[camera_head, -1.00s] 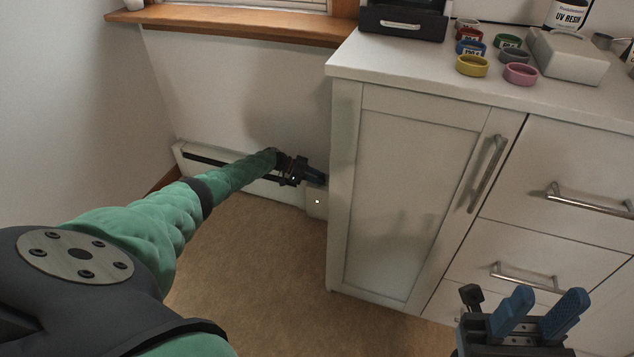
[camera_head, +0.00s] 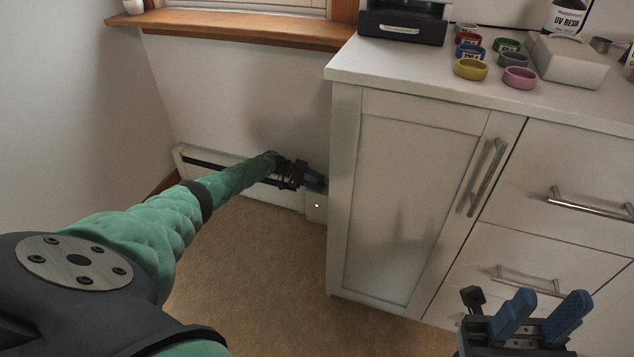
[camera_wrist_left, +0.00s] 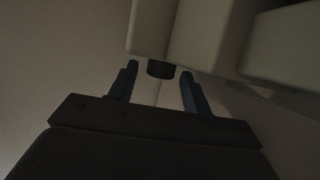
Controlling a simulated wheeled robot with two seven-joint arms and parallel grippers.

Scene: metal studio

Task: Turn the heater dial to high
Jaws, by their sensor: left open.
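The white baseboard heater (camera_head: 235,168) runs low along the wall, its right end next to the cabinet. My left gripper (camera_head: 318,183) is at that end, just above a pale end box (camera_head: 316,208). In the left wrist view, a short dark round knob, likely the dial (camera_wrist_left: 160,69), sticks out from a pale box. My left gripper (camera_wrist_left: 159,73) is open, with one blue finger on each side of the knob and visible gaps between. The dial's markings and setting cannot be seen. My right gripper (camera_head: 549,298) is open and empty at the bottom right.
The white cabinet (camera_head: 410,200) stands close to the right of my left gripper. Its counter (camera_head: 420,72) carries rings, a white box and a bottle. A wooden sill (camera_head: 235,27) is above the heater. The brown floor (camera_head: 255,260) is clear.

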